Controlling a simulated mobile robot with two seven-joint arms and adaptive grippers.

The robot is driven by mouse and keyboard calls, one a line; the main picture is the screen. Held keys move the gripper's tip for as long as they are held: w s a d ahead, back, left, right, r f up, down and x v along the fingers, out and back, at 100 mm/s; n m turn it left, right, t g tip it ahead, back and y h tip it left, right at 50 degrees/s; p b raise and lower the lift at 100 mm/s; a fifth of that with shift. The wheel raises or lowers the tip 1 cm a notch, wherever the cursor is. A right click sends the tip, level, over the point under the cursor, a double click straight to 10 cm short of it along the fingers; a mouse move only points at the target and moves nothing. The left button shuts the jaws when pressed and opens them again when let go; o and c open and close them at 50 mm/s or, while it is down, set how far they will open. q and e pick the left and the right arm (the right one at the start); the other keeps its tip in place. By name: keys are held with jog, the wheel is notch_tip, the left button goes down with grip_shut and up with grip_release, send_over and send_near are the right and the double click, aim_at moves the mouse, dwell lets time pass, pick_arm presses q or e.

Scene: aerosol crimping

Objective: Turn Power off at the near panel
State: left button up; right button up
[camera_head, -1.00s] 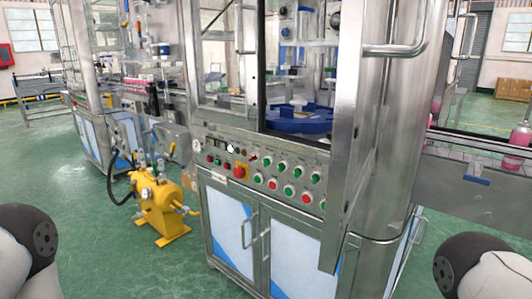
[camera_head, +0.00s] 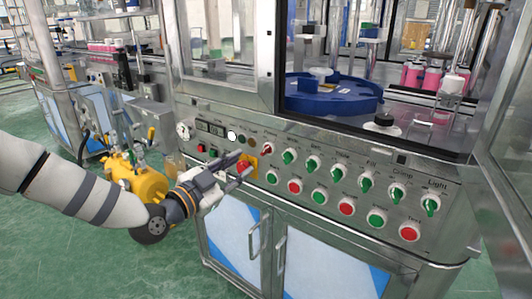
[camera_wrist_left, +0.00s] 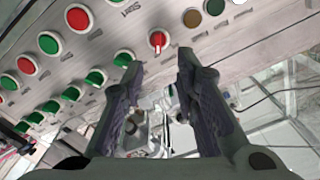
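The control panel (camera_head: 330,180) runs across the front of the steel machine. A red-handled rotary switch (camera_head: 267,149) sits at the left end of its upper row of switches, above the red emergency stop (camera_head: 247,167) on its yellow plate. I cannot read the switch's label. It also shows in the left wrist view (camera_wrist_left: 157,40), its handle close to upright there, just ahead of the gap between the fingers. My left gripper (camera_head: 243,163) is open and empty, in front of the panel near the emergency stop, partly hiding it. My right gripper is out of view.
Green switches (camera_head: 313,163) and red and green buttons (camera_head: 294,187) fill the panel to the right. A gauge (camera_head: 183,131) and small displays are at the left. A yellow pump unit (camera_head: 137,176) stands on the floor behind my left arm.

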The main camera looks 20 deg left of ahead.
aim_at(263, 152)
pick_arm(q)
jog(key=x, duration=0.3)
jog(key=b+x, duration=0.1)
jog(key=x, duration=0.4)
jog(key=shift+w+d+f, duration=0.15)
jog(key=shift+w+f, duration=0.2)
jog(key=shift+w+d+r, duration=0.1)
jog(key=shift+w, duration=0.15)
grip_shut()
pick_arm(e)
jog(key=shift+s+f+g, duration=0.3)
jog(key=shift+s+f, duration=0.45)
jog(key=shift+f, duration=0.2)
